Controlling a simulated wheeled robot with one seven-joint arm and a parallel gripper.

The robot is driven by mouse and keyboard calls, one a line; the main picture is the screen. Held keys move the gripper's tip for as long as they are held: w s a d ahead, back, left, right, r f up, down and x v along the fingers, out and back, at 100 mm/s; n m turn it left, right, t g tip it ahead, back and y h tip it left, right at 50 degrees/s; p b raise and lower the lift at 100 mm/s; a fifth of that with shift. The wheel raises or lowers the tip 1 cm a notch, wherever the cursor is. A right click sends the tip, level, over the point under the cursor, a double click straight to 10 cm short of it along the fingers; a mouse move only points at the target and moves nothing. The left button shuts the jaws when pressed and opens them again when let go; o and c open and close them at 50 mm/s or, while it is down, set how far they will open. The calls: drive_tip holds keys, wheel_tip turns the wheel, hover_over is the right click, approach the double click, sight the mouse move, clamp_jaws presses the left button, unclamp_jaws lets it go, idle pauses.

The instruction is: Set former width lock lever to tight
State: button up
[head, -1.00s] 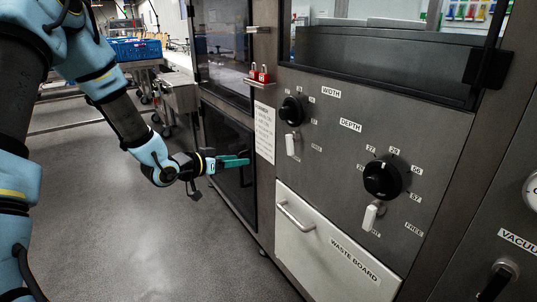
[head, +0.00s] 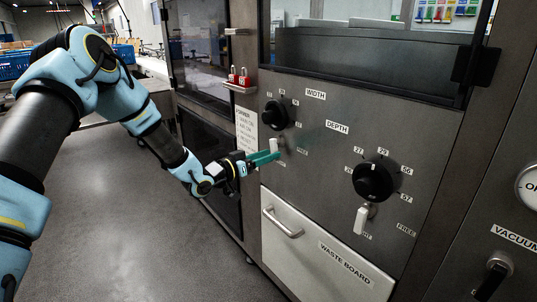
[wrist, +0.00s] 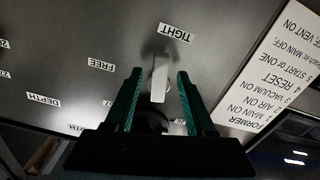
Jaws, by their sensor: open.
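The white width lock lever (head: 273,146) hangs below the black width knob (head: 276,113) on the grey machine panel. In the wrist view the lever (wrist: 160,78) stands between the two green fingers of my gripper (wrist: 158,80), with a gap on either side. Its tip is close to the TIGHT label (wrist: 174,33), and the FREE label (wrist: 101,64) is off to the left. I cannot tell its exact angle. My gripper (head: 266,158) is open, with its fingers near the lever in the head view. The lever's base is partly hidden in the wrist view.
The depth knob (head: 373,180) and its white lever (head: 361,219) are to the right. The white waste board drawer (head: 325,252) with its handle (head: 282,223) is below. Red padlocks (head: 239,79) hang on a shelf above left. The floor at left is clear.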

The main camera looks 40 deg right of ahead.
drive_tip(key=shift+d, duration=0.4)
drive_tip(key=shift+c, duration=0.2)
clamp_jaws()
